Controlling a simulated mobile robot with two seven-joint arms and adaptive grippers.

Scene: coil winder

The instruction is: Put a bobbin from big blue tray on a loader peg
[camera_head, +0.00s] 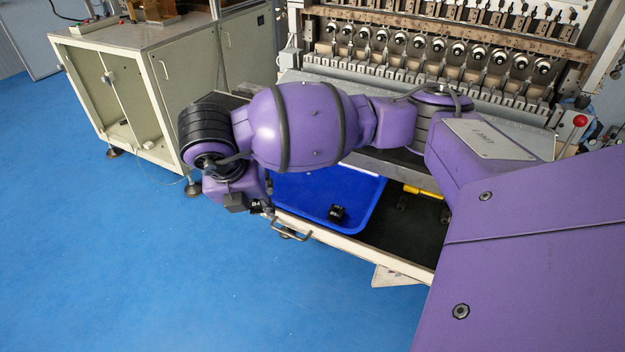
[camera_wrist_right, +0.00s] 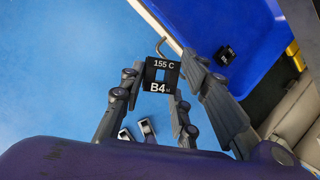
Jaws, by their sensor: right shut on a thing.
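My right gripper (camera_head: 257,207) is at the left end of the purple arm, over the front left edge of the big blue tray (camera_head: 290,192). It is shut on a small black bobbin (camera_wrist_right: 162,75), marked "155 C" and "B4" in the right wrist view, and holds it between its grey fingers (camera_wrist_right: 160,86). Another black bobbin (camera_head: 337,213) lies in the tray; it also shows in the right wrist view (camera_wrist_right: 225,55). The arm hides the back of the tray. I cannot clearly make out loader pegs. My left gripper is not in view.
The coil winder (camera_head: 450,70) stands at the back with a row of round black-and-white parts. The tray lies on a cream-framed table (camera_head: 350,245) with a front handle (camera_head: 290,233). A yellow bar (camera_head: 422,190) is right of the tray. A cabinet (camera_head: 150,85) stands back left. Blue floor is clear in front.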

